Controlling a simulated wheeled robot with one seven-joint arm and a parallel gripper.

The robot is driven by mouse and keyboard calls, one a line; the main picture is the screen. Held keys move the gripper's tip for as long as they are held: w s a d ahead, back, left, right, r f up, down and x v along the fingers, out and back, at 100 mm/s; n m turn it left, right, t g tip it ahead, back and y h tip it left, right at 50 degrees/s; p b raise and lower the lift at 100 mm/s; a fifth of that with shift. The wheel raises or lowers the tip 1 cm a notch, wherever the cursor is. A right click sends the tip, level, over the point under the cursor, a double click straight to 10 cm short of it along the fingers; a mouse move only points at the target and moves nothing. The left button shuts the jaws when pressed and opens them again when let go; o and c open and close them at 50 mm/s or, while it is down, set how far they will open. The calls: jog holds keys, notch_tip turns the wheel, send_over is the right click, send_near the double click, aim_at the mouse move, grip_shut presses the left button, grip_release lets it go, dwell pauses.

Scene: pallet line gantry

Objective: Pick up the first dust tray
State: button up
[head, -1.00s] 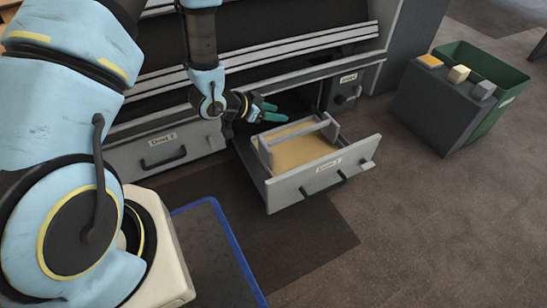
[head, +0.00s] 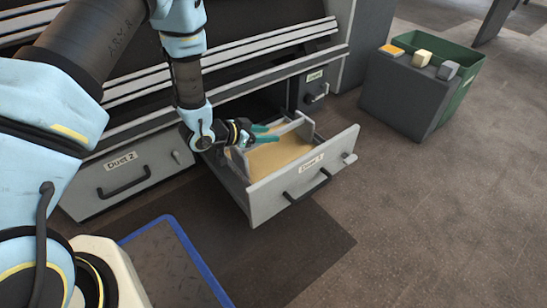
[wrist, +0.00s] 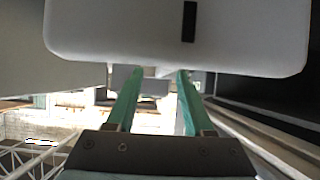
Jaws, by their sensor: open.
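The first dust tray (head: 238,162) is a grey tray filled with tan dust, sitting in the pulled-out drawer labelled like "Dust 1" (head: 262,203). A pale crossbar (head: 297,125) runs over the tray from its left end. My gripper (head: 272,133) has teal fingers, spread apart and empty, at the crossbar over the tray's rear left part. I cannot tell whether they touch it. In the wrist view the gripper (wrist: 154,88) shows two green fingers apart, below a large pale panel (wrist: 120,35) with a dark slot.
A closed drawer labelled "Dust 2" (head: 128,178) is at left. A blue-edged mat (head: 175,265) lies in front. A dark box (head: 395,95) with several small blocks on top stands at right by a green bin (head: 462,85). The floor at right is clear.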

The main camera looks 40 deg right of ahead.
aim_at(272, 133)
jog(key=b+x, duration=0.1)
jog(key=x, duration=0.2)
jog(key=shift+w+d+f+b, duration=0.1)
jog(key=shift+d+b, duration=0.1)
jog(key=shift+b, duration=0.1)
grip_shut()
dwell(1.2)
